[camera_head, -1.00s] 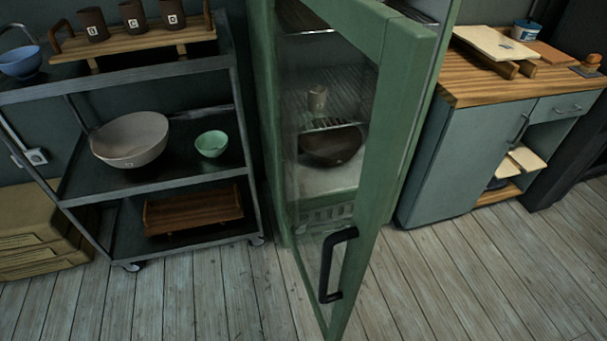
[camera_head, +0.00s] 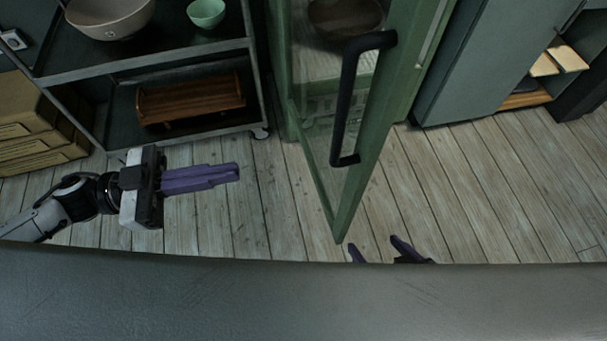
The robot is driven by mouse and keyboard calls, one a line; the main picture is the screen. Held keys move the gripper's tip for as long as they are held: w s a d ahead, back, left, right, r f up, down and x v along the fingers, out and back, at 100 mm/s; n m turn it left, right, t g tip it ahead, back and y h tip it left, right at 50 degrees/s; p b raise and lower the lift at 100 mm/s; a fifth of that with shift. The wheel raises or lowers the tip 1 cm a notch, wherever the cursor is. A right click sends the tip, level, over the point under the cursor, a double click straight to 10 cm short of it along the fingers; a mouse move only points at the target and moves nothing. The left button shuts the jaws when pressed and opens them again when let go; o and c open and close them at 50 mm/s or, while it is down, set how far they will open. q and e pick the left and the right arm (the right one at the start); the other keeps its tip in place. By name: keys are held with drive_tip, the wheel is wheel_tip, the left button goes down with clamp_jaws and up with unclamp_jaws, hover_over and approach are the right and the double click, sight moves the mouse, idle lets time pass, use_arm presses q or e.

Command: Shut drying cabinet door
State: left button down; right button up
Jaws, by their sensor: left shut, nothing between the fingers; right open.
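The green drying cabinet door (camera_head: 379,130) stands open, swung out toward me, with a glass pane and a black bar handle (camera_head: 349,100). Behind it, part of the drying cabinet (camera_head: 283,75) shows, with a dark brown bowl (camera_head: 345,18) inside; its upper part is out of the picture. My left gripper (camera_head: 238,172) has purple fingers, is shut and empty, and is left of the door, apart from it. My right gripper (camera_head: 376,247) shows only its purple fingertips, spread open, just right of the door's lower corner. Whether they touch the door I cannot tell.
A dark shelf cart (camera_head: 180,62) with bowls and a wooden tray (camera_head: 190,100) stands at the left. Boxes (camera_head: 35,125) lie beside it. A grey-blue cupboard (camera_head: 470,60) stands at the right. The plank floor (camera_head: 480,190) in front is clear.

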use_arm(q)
drive_tip(key=s+f+x, duration=0.1)
drive_tip(key=x, duration=1.2)
drive_tip(key=shift+d+r+g+p, duration=0.3)
drive_tip(key=shift+d+r, duration=0.1)
drive_tip(key=shift+r, duration=0.15)
drive_tip(key=shift+w, duration=0.1)
